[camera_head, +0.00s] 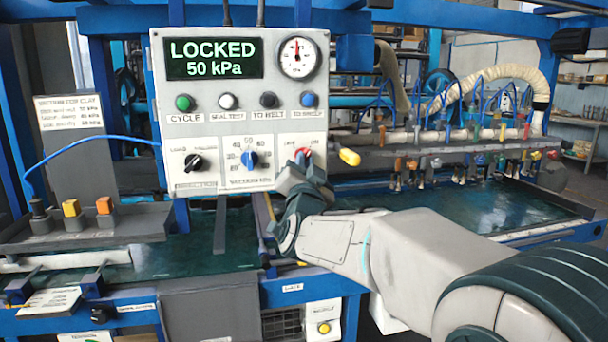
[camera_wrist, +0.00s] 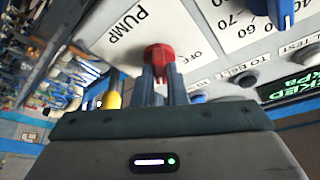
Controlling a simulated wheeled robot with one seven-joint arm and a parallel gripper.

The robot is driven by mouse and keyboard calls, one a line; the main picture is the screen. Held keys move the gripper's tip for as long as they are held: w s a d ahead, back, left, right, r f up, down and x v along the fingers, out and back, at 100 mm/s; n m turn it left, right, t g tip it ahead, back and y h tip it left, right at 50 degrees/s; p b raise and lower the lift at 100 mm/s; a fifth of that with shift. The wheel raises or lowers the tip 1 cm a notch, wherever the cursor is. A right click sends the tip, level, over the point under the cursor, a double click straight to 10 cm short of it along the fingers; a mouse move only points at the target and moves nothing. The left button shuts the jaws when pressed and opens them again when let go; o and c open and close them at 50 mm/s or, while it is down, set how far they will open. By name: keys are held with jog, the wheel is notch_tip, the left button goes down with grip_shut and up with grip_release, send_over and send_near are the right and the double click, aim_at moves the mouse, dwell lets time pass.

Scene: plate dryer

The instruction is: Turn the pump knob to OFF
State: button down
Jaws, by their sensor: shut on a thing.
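The red pump knob (camera_wrist: 158,56) is on the grey-white control panel (camera_head: 240,110), beside a white label reading PUMP, with OFF printed to its right in the wrist view. In the head view only a bit of the red knob (camera_head: 303,152) shows above my gripper (camera_head: 304,164). My gripper (camera_wrist: 160,84) is shut on the red knob, its fingers on either side of it. The knob's pointer direction is hard to tell, as the fingers cover its lower part.
The panel's display (camera_head: 214,59) reads LOCKED 50 kPa, beside a round gauge (camera_head: 297,58). A blue dial (camera_head: 250,160) and a black knob (camera_head: 194,163) sit left of my gripper. A yellow-tipped part (camera_head: 349,156) sticks out close on the right.

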jog(key=shift+w+d+r+n+g+y+b, duration=0.15)
jog(key=shift+n+g+y+b, duration=0.9)
jog(key=shift+n, duration=2.65)
jog(key=shift+d+f+n+g+y+b, duration=0.15)
jog(key=shift+n+y+b, duration=1.25)
jog(key=shift+n+y, duration=1.6)
jog(key=shift+w+d+r+n+g+y+b, duration=0.2)
jog(key=shift+n+g+y+b, duration=0.65)
jog(key=shift+n, duration=3.55)
jog(key=shift+s+f+n+b, duration=0.15)
jog(key=shift+s+n+b, duration=0.05)
jog(key=shift+n+b, duration=0.1)
jog(key=shift+y, duration=0.3)
jog(key=c, duration=1.5)
grip_release()
jog(key=shift+o, duration=0.2)
jog(key=shift+d, duration=0.1)
